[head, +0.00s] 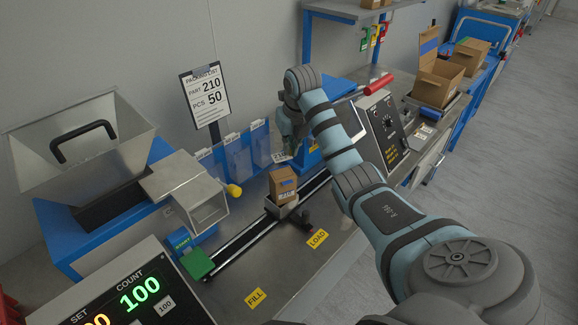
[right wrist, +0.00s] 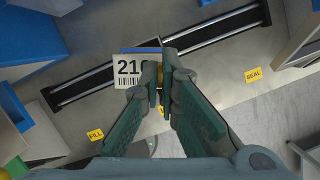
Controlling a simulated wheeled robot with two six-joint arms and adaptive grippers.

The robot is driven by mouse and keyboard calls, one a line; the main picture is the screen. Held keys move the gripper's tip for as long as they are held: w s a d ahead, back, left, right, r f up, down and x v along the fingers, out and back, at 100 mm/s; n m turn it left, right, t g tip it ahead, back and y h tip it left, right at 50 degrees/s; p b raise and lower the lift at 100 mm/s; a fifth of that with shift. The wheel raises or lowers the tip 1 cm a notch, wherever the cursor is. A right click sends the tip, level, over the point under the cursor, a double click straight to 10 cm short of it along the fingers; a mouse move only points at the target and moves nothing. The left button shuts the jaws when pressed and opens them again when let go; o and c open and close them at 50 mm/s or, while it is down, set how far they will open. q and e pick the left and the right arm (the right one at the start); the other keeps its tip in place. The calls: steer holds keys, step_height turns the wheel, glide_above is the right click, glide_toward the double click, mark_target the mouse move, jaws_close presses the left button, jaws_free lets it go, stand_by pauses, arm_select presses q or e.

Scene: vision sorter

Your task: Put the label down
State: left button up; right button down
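The label (right wrist: 132,70) is a white card printed with 210 and a barcode. In the right wrist view it is at the fingertips of my right gripper (right wrist: 161,68), which is shut on its right edge. In the head view the label (head: 281,157) shows small below my right gripper (head: 291,150), above and behind a small brown carton (head: 283,183). The carton sits in a holder on the rail and has a blue strip. In the wrist view the label covers most of the carton. My left gripper is not in view.
A black slide rail (head: 245,240) crosses the steel bench, with yellow FILL (head: 255,298) and LOAD (head: 317,239) signs. A hopper (head: 85,150) and chute (head: 200,203) stand left. A control box (head: 382,128) stands right.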

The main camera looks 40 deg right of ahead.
mark_target(291, 157)
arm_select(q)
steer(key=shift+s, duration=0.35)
arm_select(e)
step_height(291, 157, down, 6)
steer(key=shift+r, duration=0.15)
steer(key=shift+s, duration=0.1)
steer(key=c, duration=1.8)
jaws_free()
steer(key=shift+a, duration=0.1)
arm_select(q)
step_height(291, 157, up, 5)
steer(key=p, duration=0.4)
steer(key=shift+p, duration=0.4)
arm_select(e)
steer(key=v, duration=1.2)
steer(key=shift+r, duration=0.15)
